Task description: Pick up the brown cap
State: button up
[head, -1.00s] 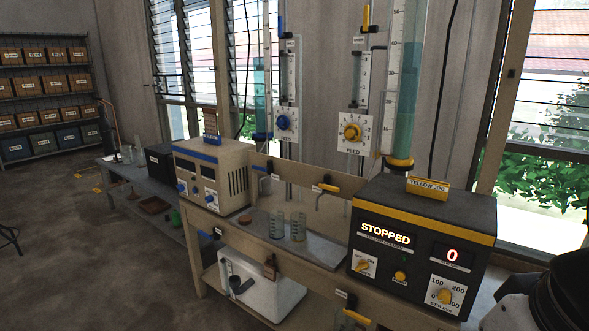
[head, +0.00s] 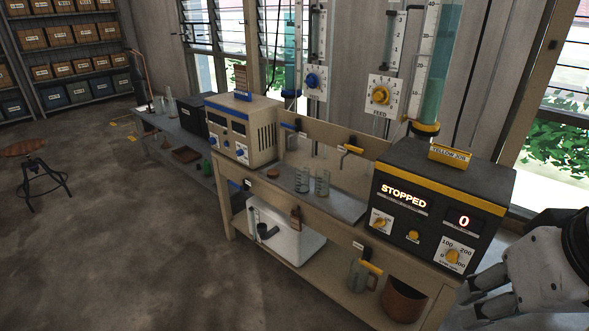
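A small, round, brown item (head: 273,173), which looks like the brown cap, lies on the bench top just right of the cream control box. It is too small to make out in detail. My gripper (head: 470,304) is at the lower right edge, in front of the black control box and far from the brown item. Its two fingers point left and look apart, with nothing visible between them.
The bench (head: 335,208) carries the cream box (head: 240,135), two glass beakers (head: 312,182) and the black box (head: 430,200). A stool (head: 40,170) stands left. Floor is clear between.

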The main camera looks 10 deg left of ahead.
aim_at(272, 173)
jog(key=i+j, duration=2)
